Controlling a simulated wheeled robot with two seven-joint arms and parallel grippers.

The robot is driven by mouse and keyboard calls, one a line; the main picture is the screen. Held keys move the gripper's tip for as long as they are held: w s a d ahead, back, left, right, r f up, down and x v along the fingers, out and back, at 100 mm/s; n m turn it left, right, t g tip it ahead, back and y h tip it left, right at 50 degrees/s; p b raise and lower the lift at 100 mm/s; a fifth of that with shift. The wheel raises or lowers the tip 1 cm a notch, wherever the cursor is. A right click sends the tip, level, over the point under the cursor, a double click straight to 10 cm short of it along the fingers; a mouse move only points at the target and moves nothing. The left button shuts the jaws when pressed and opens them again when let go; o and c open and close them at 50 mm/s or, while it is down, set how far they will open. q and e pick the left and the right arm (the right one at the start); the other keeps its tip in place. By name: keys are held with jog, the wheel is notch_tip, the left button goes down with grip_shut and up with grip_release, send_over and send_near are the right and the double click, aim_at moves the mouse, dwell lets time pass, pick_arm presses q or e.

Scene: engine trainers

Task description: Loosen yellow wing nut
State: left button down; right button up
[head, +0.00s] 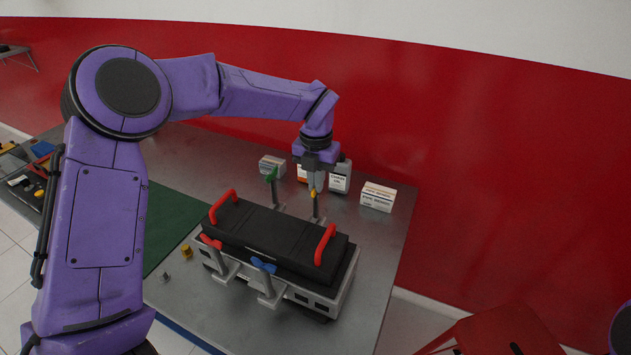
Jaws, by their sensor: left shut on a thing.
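The yellow wing nut (313,194) shows as a small yellow patch atop an upright post behind the engine trainer (270,236), a black-topped block with two red handles. My left gripper (316,188) points down from above and is shut on the yellow wing nut, hiding most of it. A green wing nut (271,175) tops another rear post, to the left. A red wing nut (210,242) and a blue wing nut (263,265) sit on the front posts. My right gripper is out of the picture.
Behind the left gripper stand a white-labelled bottle (340,178) and boxes, with a white box (378,196) to the right. A green mat (170,215) lies left of the trainer. A brass part (186,251) lies near the front. A red cabinet (500,330) stands at lower right.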

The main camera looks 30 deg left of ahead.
pick_arm(q)
jog(key=n+b, duration=0.2)
jog(key=shift+f+n+b, duration=0.2)
jog(key=shift+n+b, duration=0.15)
jog(key=shift+n, duration=0.05)
jog(key=n+b, duration=0.3)
jog(key=shift+n, duration=0.3)
jog(key=n+b, duration=0.6)
jog(key=shift+r+n+b, duration=0.15)
jog(key=shift+n+b, duration=1)
jog(key=shift+n, duration=0.1)
jog(key=shift+r+n+b, duration=0.1)
jog(key=shift+n+b, duration=1)
jog(key=shift+n, duration=0.15)
jog(key=c, duration=1.3)
grip_release()
notch_tip(320, 180, up, 11)
jog(key=p, duration=0.2)
jog(key=shift+f+p, duration=0.2)
jog(key=shift+p, duration=0.2)
